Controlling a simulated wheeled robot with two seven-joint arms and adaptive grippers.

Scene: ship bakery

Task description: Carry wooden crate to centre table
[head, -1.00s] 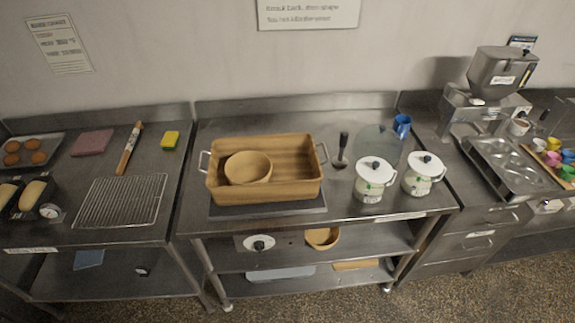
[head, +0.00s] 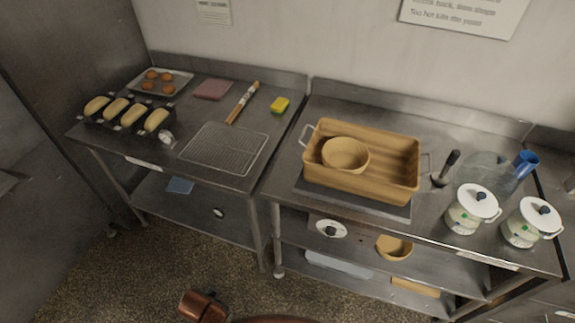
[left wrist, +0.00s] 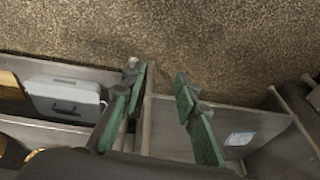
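The wooden crate (head: 397,182) stands upright on a dark flat plate (head: 352,202) on the right-hand steel table (head: 300,160). It has a metal handle at each end, and a round wooden bowl (head: 345,155) sits inside its left part. My left gripper (left wrist: 159,76) shows in the left wrist view with its green-padded fingers apart and nothing between them. It is over the floor and a low shelf, away from the crate. My right gripper is in neither view.
The floor (head: 150,255) in front is clear.

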